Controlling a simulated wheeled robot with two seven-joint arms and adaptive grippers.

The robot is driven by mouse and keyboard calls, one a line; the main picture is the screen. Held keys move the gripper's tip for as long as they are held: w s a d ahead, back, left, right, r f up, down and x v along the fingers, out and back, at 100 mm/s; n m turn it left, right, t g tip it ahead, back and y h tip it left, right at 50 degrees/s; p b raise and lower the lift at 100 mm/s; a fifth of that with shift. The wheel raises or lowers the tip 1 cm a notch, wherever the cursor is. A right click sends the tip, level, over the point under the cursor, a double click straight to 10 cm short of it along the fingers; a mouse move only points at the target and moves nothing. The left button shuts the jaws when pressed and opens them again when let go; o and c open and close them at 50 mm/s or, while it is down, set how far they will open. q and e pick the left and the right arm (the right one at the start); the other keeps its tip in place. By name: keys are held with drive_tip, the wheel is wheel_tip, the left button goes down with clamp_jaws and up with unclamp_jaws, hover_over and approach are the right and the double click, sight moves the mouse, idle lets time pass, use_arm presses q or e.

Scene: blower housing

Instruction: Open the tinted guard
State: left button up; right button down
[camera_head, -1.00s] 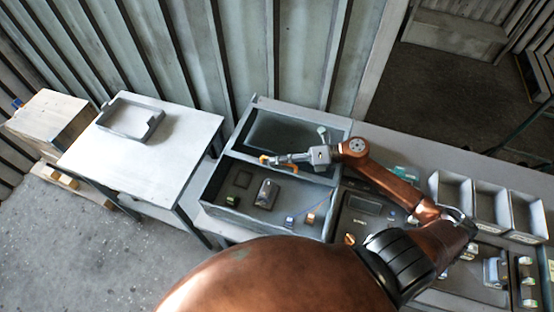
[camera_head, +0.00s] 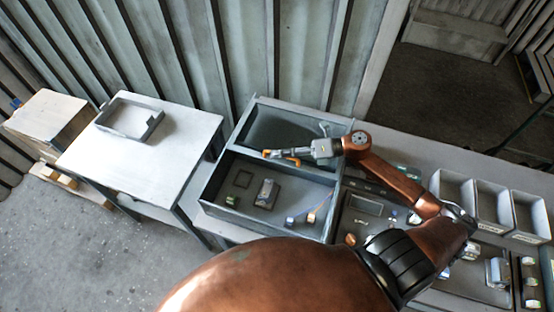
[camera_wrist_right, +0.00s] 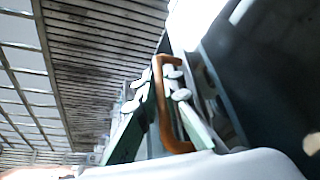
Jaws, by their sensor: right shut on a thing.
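The tinted guard (camera_head: 275,127) is a dark, see-through panel in a grey frame at the back of the grey housing (camera_head: 211,189). It stands raised, and the front of the housing is open to view below it. Its orange handle (camera_head: 290,159) is at the guard's lower edge in the head view. My right gripper (camera_head: 271,153) is at this handle, with its fingers closed around it. The wrist view shows the orange handle (camera_wrist_right: 169,105) between the fingers of my right gripper (camera_wrist_right: 167,88), with the dark panel (camera_wrist_right: 275,55) to the right. My left gripper is out of view.
Inside the housing are a small block device (camera_head: 266,193), a dark square and small coloured parts. A white table (camera_head: 180,145) with a grey tray (camera_head: 130,117) stands at left. Grey bins (camera_head: 490,206) stand at right. My copper arm covers the bottom middle.

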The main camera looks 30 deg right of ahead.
drive_tip(key=shift+w+d+f+b, duration=0.15)
drive_tip(key=shift+w+d, duration=0.25)
drive_tip(key=shift+d, duration=0.1)
drive_tip(key=shift+w+d+f+b, duration=0.1)
drive_tip(key=shift+w+d+b, duration=0.05)
drive_tip(key=shift+w+d, duration=0.3)
drive_tip(key=shift+s+r, duration=0.1)
drive_tip(key=c, duration=2.3)
unclamp_jaws()
drive_tip(key=shift+d+r, duration=0.1)
drive_tip(key=v, duration=1.1)
drive_tip(key=shift+s+d, duration=0.2)
drive_tip(key=shift+d, duration=0.2)
drive_tip(key=shift+r, duration=0.1)
